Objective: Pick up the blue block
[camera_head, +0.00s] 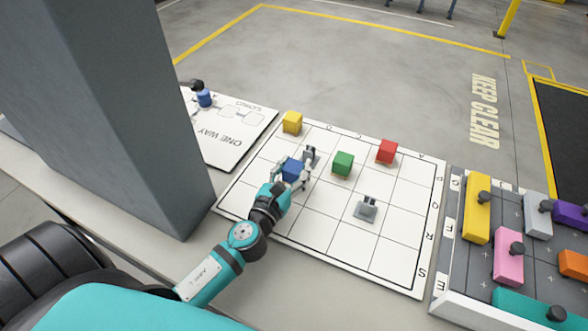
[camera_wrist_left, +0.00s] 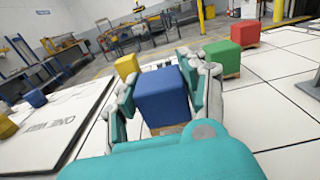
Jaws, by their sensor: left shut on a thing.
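The blue block (camera_head: 293,169) is on the white grid board (camera_head: 320,235), in its upper left part. In the left wrist view the blue block (camera_wrist_left: 162,97) stands between the two fingers, with a thin tan piece under it. My left gripper (camera_head: 294,172) is shut on the blue block, one finger on each side. The left gripper (camera_wrist_left: 165,95) fills the lower middle of the left wrist view. I cannot tell whether the block is clear of the board. My right gripper is not in view.
Yellow (camera_head: 292,122), green (camera_head: 343,163) and red (camera_head: 387,151) blocks stand on the board. A grey pillar (camera_head: 110,100) rises at left. A ONE WAY board (camera_head: 228,135) lies behind it. A tray of knobbed pieces (camera_head: 450,285) is at right.

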